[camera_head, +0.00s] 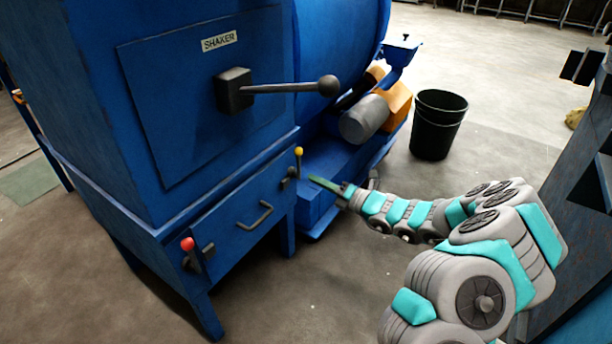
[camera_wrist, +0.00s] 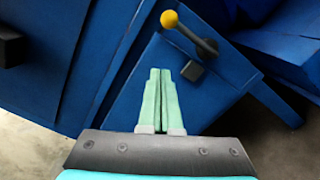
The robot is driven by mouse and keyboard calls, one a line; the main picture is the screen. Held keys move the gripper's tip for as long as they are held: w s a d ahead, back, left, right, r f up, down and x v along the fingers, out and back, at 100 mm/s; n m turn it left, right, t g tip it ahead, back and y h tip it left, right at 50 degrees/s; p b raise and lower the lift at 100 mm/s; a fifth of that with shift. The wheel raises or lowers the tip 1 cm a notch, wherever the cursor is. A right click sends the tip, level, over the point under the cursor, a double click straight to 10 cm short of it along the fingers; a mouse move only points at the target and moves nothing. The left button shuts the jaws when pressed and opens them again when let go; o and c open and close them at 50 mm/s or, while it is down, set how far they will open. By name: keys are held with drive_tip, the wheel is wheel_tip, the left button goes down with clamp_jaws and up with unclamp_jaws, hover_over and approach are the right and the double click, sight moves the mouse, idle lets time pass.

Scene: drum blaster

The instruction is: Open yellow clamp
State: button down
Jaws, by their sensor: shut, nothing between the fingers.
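The yellow clamp is a dark lever with a yellow ball knob (camera_head: 298,151) at the right end of the blue drawer front. It stands upright in the head view. In the wrist view its yellow knob (camera_wrist: 169,19) is at the top centre, and its dark arm (camera_wrist: 195,40) slants down to the right to a black block. My gripper (camera_head: 312,180) is just right of the clamp in the head view. In the wrist view my green fingers (camera_wrist: 160,72) are together, empty and apart from the clamp, pointing toward it from below.
A red-knobbed clamp (camera_head: 187,244) is at the drawer's left end, with a handle (camera_head: 255,216) between. Above is the shaker lever (camera_head: 290,88). A motor (camera_head: 364,118) and black bucket (camera_head: 438,125) stand behind. The floor in front is clear.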

drive_tip(key=shift+v, duration=1.5)
drive_tip(key=shift+r, duration=0.1)
drive_tip(key=s+a+r+n+g+y, duration=0.1)
drive_tip(key=s+a+r+n+g, duration=0.5)
drive_tip(key=s+n, duration=0.3)
drive_tip(key=s+a+r+n+g+y, duration=0.1)
drive_tip(key=s+a+r+n+g, duration=0.3)
drive_tip(key=s+a+r+n, duration=0.35)
drive_tip(key=s+f+n+g+h, duration=0.2)
drive_tip(key=s+n+g+h, duration=0.25)
drive_tip(key=s+n, duration=0.75)
drive_tip(key=s+d+f+n+h, duration=0.2)
drive_tip(key=s+d+n+h, duration=0.2)
drive_tip(key=s+d, duration=0.5)
drive_tip(key=s+d+f+n+t+h, duration=0.1)
drive_tip(key=s+d+n+h, duration=0.4)
drive_tip(key=s+d+h, duration=0.3)
drive_tip(key=s+d, duration=0.1)
drive_tip(key=d, duration=0.2)
drive_tip(key=shift+s+f, duration=0.25)
drive_tip(key=shift+f, duration=0.1)
drive_tip(key=c, duration=1.5)
unclamp_jaws()
drive_tip(key=shift+n+t, duration=0.25)
